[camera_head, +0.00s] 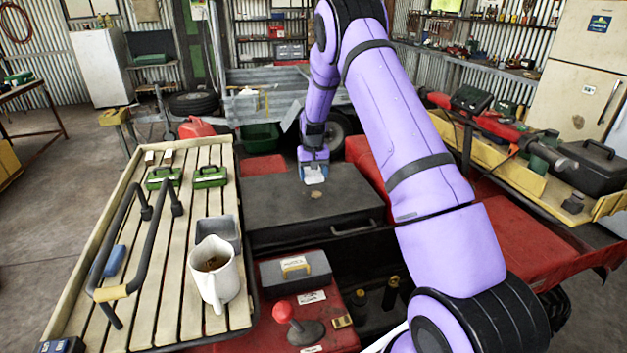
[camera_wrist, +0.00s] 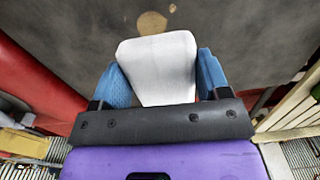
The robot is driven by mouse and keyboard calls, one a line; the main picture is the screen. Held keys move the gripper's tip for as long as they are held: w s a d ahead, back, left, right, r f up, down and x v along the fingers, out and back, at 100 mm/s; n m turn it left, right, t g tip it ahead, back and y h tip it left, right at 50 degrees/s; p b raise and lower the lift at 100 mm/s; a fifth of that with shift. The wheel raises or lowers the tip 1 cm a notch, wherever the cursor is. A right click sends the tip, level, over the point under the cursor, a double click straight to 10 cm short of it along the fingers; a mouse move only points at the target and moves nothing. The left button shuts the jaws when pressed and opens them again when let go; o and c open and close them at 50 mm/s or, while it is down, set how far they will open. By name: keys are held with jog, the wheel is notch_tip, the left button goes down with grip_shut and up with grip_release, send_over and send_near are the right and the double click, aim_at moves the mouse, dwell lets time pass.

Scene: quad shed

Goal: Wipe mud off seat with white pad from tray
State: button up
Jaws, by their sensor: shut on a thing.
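My gripper (camera_head: 313,166) is over the far part of the dark grey seat (camera_head: 280,208), pointing down. It is shut on the white pad (camera_wrist: 157,68), which sits between the two blue fingers in the wrist view. The pad also shows below the fingers in the head view (camera_head: 314,176). A round tan mud spot (camera_wrist: 152,22) lies on the seat just beyond the pad's far edge in the wrist view. Whether the pad touches the seat I cannot tell.
A slatted wooden rack (camera_head: 186,265) at the left holds a white mug (camera_head: 216,275), a grey cup, green boxes and a black bar handle. A grey case (camera_head: 295,272) and a red-knobbed lever (camera_head: 283,312) are in front of the seat. Red bodywork (camera_head: 530,240) is on the right.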

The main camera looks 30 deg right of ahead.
jog(key=shift+r, duration=1)
jog(key=shift+f, duration=0.25)
